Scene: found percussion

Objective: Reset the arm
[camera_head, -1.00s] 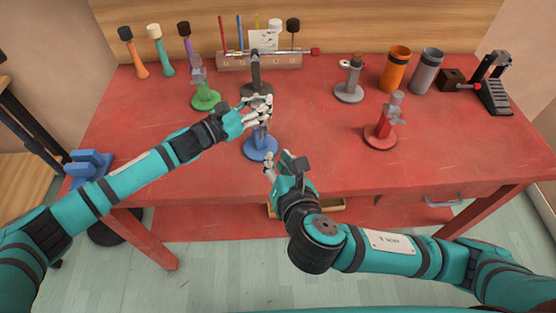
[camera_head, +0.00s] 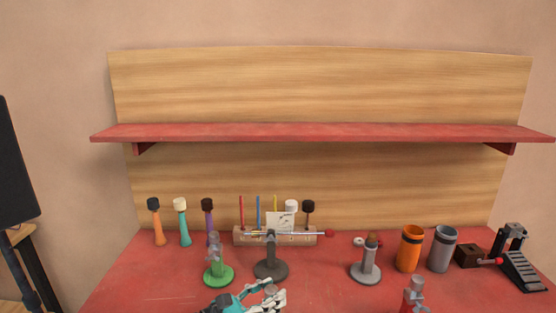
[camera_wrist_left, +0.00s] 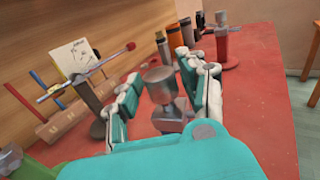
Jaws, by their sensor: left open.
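My left gripper (camera_head: 272,296) shows at the bottom edge of the head view, over the red table. In the left wrist view, its fingers (camera_wrist_left: 165,75) are apart. Between them stands a grey metal clamp top (camera_wrist_left: 160,86), with a visible gap to the fingers; whatever lies below it is hidden by the hand. A dark stand (camera_head: 271,260) with a horizontal rod is just behind the gripper in the head view. My right gripper is in neither current view.
On the red table (camera_head: 130,285) are a green-based stand (camera_head: 217,272), a grey stand (camera_head: 367,264), a red stand (camera_head: 413,298), an orange cup (camera_head: 410,248), a grey cup (camera_head: 441,250) and a black pedal (camera_head: 520,265). A red shelf (camera_head: 320,133) spans the back panel.

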